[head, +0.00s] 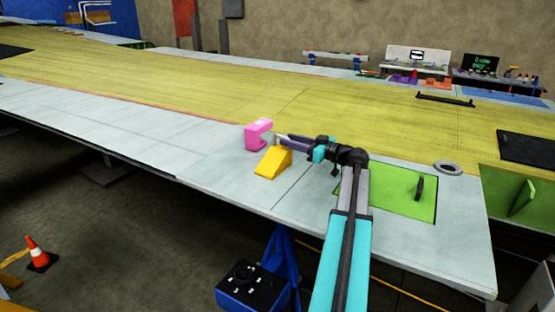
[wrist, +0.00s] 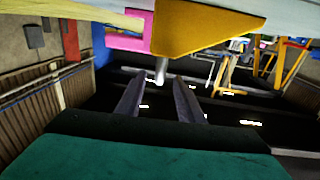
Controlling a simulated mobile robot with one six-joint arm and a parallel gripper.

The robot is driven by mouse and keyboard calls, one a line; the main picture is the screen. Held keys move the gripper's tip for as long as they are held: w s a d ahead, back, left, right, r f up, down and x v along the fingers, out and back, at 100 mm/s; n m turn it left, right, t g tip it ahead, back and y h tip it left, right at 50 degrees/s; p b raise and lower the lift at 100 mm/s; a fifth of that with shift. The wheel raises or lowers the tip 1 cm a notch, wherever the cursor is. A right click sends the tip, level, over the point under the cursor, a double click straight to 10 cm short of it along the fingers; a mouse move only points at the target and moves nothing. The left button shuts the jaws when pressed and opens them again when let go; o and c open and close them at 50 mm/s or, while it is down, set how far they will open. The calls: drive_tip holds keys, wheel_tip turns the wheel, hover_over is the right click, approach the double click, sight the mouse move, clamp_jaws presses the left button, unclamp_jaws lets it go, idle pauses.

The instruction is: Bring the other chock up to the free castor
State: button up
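A yellow wedge, chock-like (head: 273,163), lies on the pale grey panel edge. A pink block (head: 257,132) with a notch in its side stands just behind it. In the wrist view the yellow wedge (wrist: 205,27) and pink block (wrist: 128,25) fill the top and meet edge to edge. My gripper (head: 281,140) reaches in from the right, close to both. In the wrist view its two fingers (wrist: 158,80) stand apart. A small pale peg (wrist: 160,70) shows between or just beyond the fingertips; I cannot tell whether they touch it. I cannot make out a castor.
A green panel (head: 390,195) with a black upright handle (head: 419,188) lies right of my arm. A blue stand (head: 280,262) and an orange cone (head: 37,254) are on the floor. The left panels are clear.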

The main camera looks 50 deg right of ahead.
sight(281, 136)
drive_tip(key=w, duration=0.1)
drive_tip(key=w+p, duration=0.2)
drive_tip(key=shift+w+a+r, duration=0.15)
drive_tip(key=shift+a+r, duration=0.05)
drive_tip(key=shift+r, duration=0.1)
drive_tip(key=shift+w+a+f, duration=0.1)
drive_tip(key=shift+w+f, duration=0.05)
drive_tip(key=shift+w, duration=0.5)
clamp_jaws()
idle(1.1)
